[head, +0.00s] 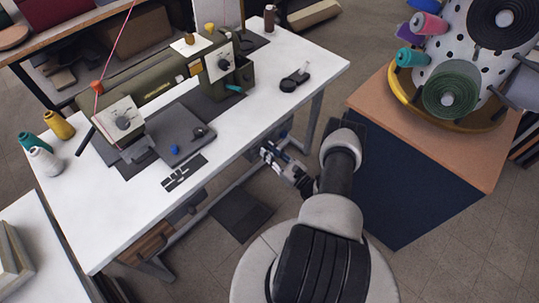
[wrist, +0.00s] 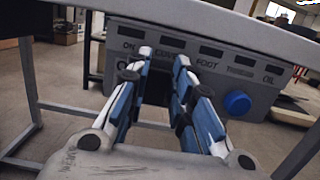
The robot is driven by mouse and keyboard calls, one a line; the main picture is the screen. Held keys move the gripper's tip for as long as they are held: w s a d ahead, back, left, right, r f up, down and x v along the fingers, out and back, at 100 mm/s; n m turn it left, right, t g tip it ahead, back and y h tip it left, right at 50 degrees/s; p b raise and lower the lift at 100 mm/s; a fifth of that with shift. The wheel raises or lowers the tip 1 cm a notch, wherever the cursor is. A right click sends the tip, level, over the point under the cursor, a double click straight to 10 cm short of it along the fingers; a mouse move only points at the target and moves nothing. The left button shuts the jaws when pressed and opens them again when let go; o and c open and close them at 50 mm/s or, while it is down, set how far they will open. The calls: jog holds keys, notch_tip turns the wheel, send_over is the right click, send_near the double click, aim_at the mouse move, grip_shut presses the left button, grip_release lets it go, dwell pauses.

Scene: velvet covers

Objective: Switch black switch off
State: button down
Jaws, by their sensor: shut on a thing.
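A grey control panel (wrist: 265,100) hangs under the table edge in the wrist view, with a row of dark labels reading ON, FOOT, OIL and others. My gripper (wrist: 162,58) has its blue and white fingers right up at the panel, left of its middle. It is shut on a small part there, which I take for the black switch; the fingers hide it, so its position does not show. In the head view my gripper (head: 268,152) is at the table's front edge, and the panel is hidden under the tabletop.
A blue knob (wrist: 237,103) sits on the panel right of my fingers. The white table (head: 230,130) carries a green sewing machine (head: 165,80) and thread spools. A wooden-topped cabinet (head: 420,150) with a thread stand is close to the right of my arm. Table legs flank the panel.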

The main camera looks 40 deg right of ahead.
jog(key=shift+f+t, duration=0.15)
jog(key=shift+t, duration=0.35)
jog(key=c, duration=1.4)
grip_release()
jog(key=shift+s, duration=0.15)
jog(key=v, duration=1.1)
jog(key=shift+s, duration=0.4)
jog(key=shift+d, duration=0.1)
